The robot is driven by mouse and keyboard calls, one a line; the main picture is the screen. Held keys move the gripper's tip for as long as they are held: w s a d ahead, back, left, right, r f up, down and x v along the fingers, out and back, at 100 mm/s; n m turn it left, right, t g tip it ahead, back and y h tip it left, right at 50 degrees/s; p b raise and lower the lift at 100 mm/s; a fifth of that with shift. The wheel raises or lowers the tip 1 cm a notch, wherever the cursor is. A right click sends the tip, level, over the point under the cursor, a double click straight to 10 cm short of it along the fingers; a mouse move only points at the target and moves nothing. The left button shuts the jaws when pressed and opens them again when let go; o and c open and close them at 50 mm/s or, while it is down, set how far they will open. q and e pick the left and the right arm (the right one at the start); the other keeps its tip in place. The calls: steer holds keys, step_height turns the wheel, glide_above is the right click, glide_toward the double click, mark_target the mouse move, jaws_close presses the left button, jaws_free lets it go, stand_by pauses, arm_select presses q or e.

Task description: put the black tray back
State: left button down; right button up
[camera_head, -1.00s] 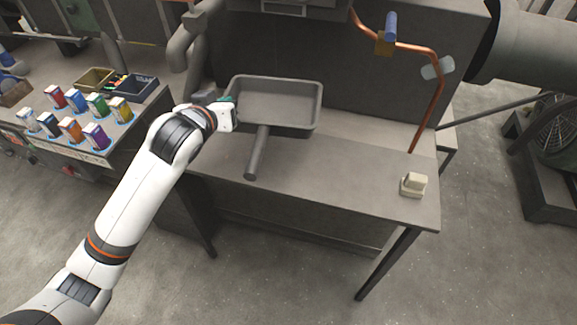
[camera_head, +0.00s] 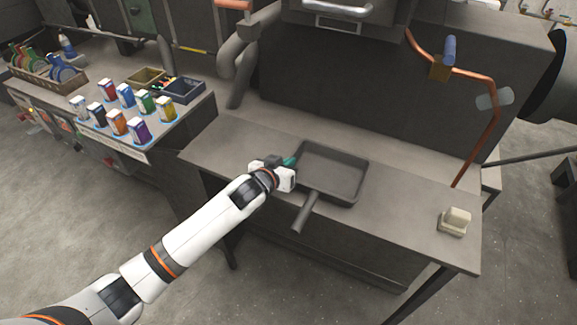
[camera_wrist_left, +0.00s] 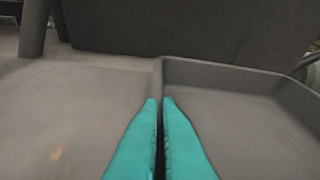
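The black tray (camera_head: 345,160) is a dark grey, shallow rectangular pan with a round handle (camera_head: 306,212) pointing toward the bench's front edge. It looks set down on the bench and empty. My left gripper (camera_head: 291,161) is at the tray's left wall. In the left wrist view, the teal fingers (camera_wrist_left: 160,101) are nearly together with the tray's side wall (camera_wrist_left: 157,72) running between them, so they are shut on it. The tray's floor (camera_wrist_left: 240,120) shows to the right of the fingers. My right gripper is not in view.
The grey bench (camera_head: 400,205) has clear surface around the tray. A beige switch block (camera_head: 455,221) sits at its right end. A dark machine with a copper pipe (camera_head: 493,110) stands behind. A left table holds several small coloured boxes (camera_head: 117,122) and a blue bin (camera_head: 183,90).

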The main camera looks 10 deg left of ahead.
arm_select(q)
steer(key=shift+f, duration=0.55)
steer(key=c, duration=1.6)
jaws_free()
steer(key=shift+f, duration=0.1)
steer(key=shift+c, duration=0.2)
steer(key=shift+s+r, duration=0.15)
steer(key=shift+r, duration=0.05)
steer(key=v, duration=1.1)
steer(key=shift+s+a, duration=0.2)
steer(key=shift+s, duration=0.05)
